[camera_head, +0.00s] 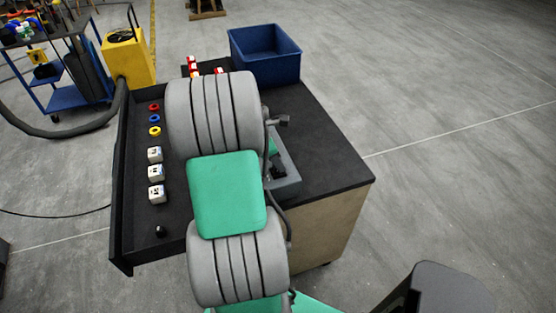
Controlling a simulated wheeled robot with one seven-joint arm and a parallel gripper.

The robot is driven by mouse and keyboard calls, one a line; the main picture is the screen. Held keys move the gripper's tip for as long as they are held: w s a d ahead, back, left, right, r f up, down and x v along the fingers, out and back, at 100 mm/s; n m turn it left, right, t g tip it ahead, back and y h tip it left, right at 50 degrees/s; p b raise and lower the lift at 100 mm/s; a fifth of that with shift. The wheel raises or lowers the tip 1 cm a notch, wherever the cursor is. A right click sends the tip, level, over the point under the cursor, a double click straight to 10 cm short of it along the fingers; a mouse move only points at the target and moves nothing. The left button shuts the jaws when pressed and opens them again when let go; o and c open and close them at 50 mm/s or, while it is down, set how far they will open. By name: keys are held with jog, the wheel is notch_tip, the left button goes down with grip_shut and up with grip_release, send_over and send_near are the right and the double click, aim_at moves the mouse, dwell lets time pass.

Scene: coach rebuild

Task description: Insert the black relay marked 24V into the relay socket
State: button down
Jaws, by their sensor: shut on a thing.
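My arm covers the middle of the worktop, and my gripper is hidden behind its grey and green links. I cannot see its fingers or anything in them. No relay marked 24V can be made out. A grey frame (286,187) stands on the worktop just right of my arm, partly covered by it. Green and black parts show inside it. I cannot tell whether the relay socket is among them. A small dark grey piece (281,120) sticks out beside my upper arm link.
The black worktop (325,150) is bare at the right. A blue bin (264,55) stands at its far end. The left tray (122,215) holds coloured rings (155,131), white labelled blocks (156,173) and a small black knob (160,231). A yellow unit (128,60) stands beyond.

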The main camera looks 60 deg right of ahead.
jog(key=c, duration=1.1)
grip_release()
